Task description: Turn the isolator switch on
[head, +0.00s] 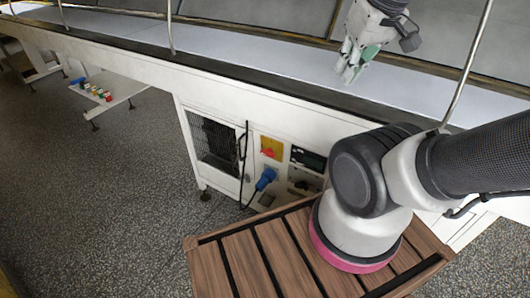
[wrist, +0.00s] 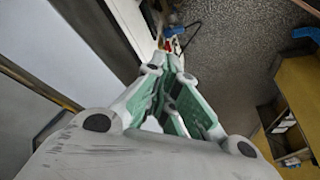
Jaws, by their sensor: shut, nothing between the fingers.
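The isolator switch (head: 271,147) shows in the head view as a yellow plate with a red handle, on the white front panel of the machine. The handle's exact angle is too small to tell. My gripper (head: 350,70) is up and to the right of the switch, over the pale belt surface, well apart from it. Its fingers (wrist: 170,78) are shut with nothing between them and also show in the wrist view. In the wrist view, small red and blue parts lie beyond the fingertips, but I cannot make out the switch clearly.
A blue plug (head: 265,179) with a black cable sits below the switch. A dark display (head: 308,158) is to its right and a mesh guard (head: 215,140) to its left. Thin metal rods (head: 468,62) rise along the machine edge. A slatted wooden platform (head: 240,262) lies in front.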

